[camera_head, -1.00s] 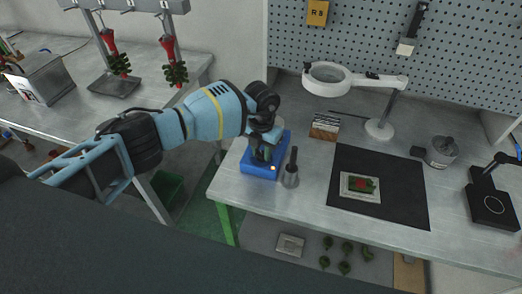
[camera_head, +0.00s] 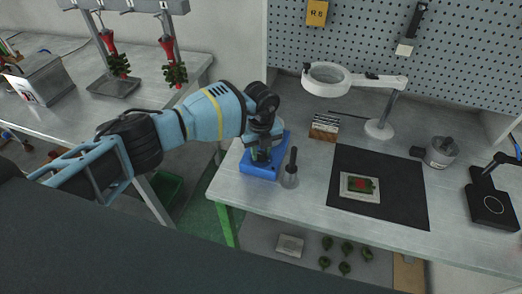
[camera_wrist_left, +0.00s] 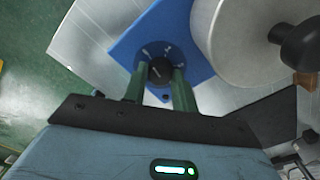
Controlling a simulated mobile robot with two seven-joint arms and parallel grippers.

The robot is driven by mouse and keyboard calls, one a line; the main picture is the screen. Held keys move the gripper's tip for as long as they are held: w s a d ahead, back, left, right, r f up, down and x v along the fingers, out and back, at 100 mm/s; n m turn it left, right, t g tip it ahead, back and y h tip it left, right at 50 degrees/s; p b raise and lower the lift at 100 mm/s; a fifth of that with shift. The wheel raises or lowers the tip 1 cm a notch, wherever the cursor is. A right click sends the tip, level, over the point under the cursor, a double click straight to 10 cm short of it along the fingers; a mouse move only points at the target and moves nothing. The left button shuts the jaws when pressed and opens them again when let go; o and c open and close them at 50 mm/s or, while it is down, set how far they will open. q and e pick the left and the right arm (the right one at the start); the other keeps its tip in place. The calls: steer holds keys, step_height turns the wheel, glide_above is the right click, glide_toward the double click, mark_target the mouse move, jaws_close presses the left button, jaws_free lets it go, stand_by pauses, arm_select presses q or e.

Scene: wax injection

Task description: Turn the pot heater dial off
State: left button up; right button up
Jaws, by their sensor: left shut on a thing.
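The pot heater is a blue box (camera_head: 258,171) at the left end of the workbench. Its dial (camera_wrist_left: 161,70) is a black knob on a dark round scale with white marks, seen in the left wrist view. A pale round pot (camera_wrist_left: 235,40) with a black knob stands on the heater. My left gripper (camera_head: 262,154) reaches down over the heater from the left. In the left wrist view the green fingers of my left gripper (camera_wrist_left: 159,82) are shut on the dial, one on each side. The exact dial setting is hard to read. My right gripper is not in view.
A tool in a small holder (camera_head: 290,180) stands just right of the heater. A black mat (camera_head: 405,190) with a mould lies mid-bench. A magnifier lamp (camera_head: 378,128) stands behind it. The bench front between holder and mat is clear.

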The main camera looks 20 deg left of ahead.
mark_target(261, 154)
arm_select(q)
steer(key=shift+n, duration=0.6)
steer(key=o, duration=1)
steer(key=shift+c, duration=0.2)
steer(key=shift+r, duration=0.1)
step_height(261, 154, up, 8)
steer(key=shift+f, duration=0.15)
steer(key=shift+f, duration=0.1)
